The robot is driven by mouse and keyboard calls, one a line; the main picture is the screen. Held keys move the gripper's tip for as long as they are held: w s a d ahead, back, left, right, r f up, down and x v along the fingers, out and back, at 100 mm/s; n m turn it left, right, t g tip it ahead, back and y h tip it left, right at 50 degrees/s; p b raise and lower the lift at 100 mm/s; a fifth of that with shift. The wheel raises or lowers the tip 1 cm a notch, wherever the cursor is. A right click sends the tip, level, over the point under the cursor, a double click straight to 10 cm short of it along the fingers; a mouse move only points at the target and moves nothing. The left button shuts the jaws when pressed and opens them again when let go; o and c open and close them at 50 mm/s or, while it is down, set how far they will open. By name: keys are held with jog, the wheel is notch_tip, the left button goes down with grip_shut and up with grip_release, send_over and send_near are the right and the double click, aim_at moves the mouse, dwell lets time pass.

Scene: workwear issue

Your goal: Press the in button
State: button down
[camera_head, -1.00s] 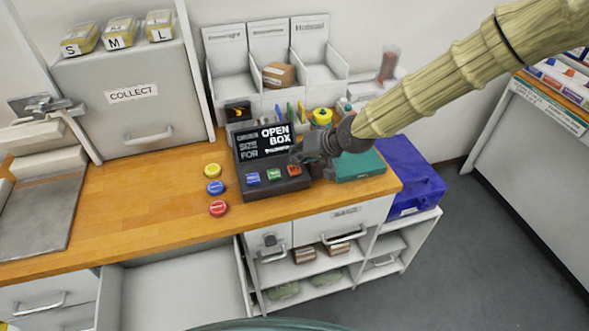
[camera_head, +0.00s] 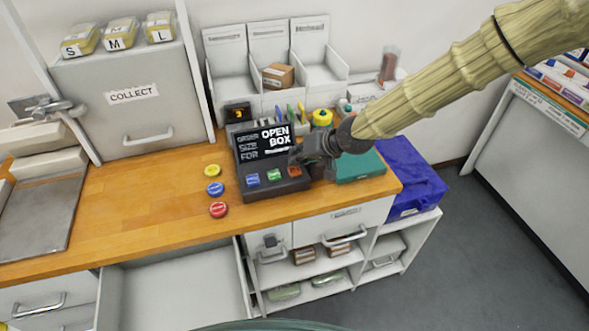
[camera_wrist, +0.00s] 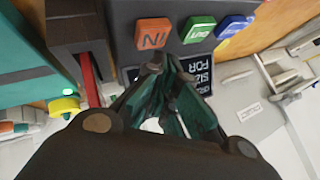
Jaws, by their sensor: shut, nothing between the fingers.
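The in button is an orange-red key at the right end of the dark console (camera_head: 273,188). It shows in the head view (camera_head: 294,170) and in the wrist view (camera_wrist: 153,33), where its "IN" label appears upside down. A green button (camera_head: 274,174) and a blue button (camera_head: 252,179) sit beside it. My gripper (camera_head: 296,156) is shut and empty, just above and behind the in button. In the wrist view my fingertips (camera_wrist: 165,60) are near the button's edge, over the console; I cannot tell whether they touch anything.
The console's screen (camera_head: 264,143) reads "OPEN BOX". Yellow, blue and red round discs (camera_head: 215,188) lie to its left on the wooden counter (camera_head: 130,205). A teal box (camera_head: 360,167) and a blue crate (camera_head: 405,175) stand to the right. An open drawer (camera_head: 180,295) is below.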

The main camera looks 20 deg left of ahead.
aim_at(297, 168)
jog(key=shift+f+b, duration=0.3)
jog(key=shift+f, duration=0.65)
dwell(1.3)
jog(key=shift+r, duration=0.1)
jog(key=shift+r+p, duration=0.65)
jog(key=shift+r, duration=0.2)
jog(key=shift+r, duration=0.1)
jog(key=shift+r+p, duration=1.6)
jog(key=shift+r, duration=0.85)
jog(key=shift+f, duration=0.1)
